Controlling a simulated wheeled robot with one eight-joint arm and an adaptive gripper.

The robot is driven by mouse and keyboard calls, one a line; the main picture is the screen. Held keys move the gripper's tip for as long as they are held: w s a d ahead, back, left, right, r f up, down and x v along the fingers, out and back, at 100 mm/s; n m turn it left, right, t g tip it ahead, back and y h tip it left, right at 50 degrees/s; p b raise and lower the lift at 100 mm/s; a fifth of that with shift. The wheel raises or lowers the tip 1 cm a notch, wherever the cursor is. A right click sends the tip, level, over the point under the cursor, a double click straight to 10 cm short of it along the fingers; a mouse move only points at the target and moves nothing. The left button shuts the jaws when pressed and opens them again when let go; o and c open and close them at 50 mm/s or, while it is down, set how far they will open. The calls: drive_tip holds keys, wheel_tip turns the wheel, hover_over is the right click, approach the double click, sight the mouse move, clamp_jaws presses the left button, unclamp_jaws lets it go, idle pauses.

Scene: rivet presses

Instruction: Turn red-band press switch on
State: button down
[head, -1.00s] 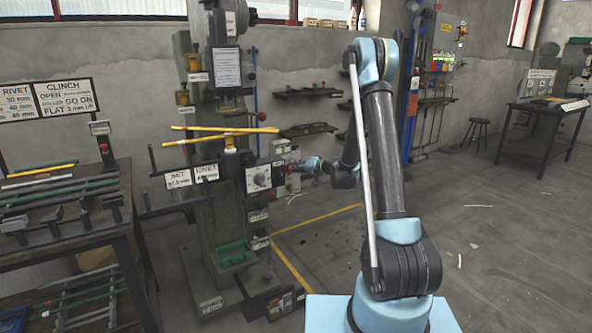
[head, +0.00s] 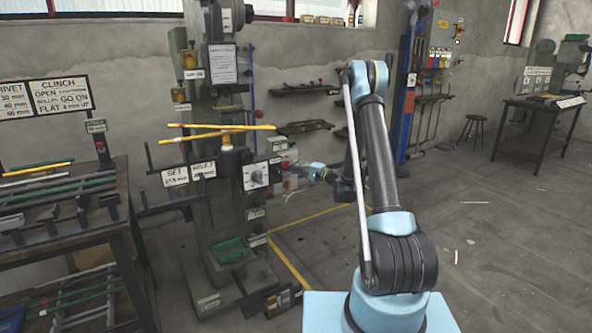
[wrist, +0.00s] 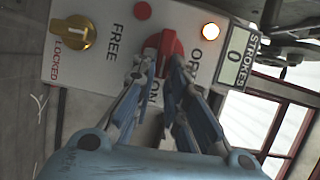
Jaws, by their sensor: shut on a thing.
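The red switch (wrist: 161,50) sits on a pale control box (wrist: 115,22) in the wrist view, between OFF and ON labels. My gripper (wrist: 163,68) is shut on the red switch, one finger on each side; the fingers hide part of it and the box's lower edge. A round lamp (wrist: 210,31) glows beside OFF. A brass key knob (wrist: 74,32) has FREE and LOCKED labels. The STROKES counter (wrist: 234,58) reads 0. In the head view my gripper (head: 299,169) is at the right side of the grey press (head: 225,210), small and partly unclear.
Yellow rods (head: 222,132) stick out from the press near its front. A bench with rods (head: 62,207) stands at the left. A table (head: 535,108) and stool (head: 474,127) stand far right. The floor right of my arm is mostly clear, with small scraps.

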drive_tip(key=shift+w+d+f+m, duration=0.1)
drive_tip(key=shift+f+m, duration=0.05)
drive_tip(key=shift+m, duration=0.25)
drive_tip(key=c, duration=1.6)
unclamp_jaws()
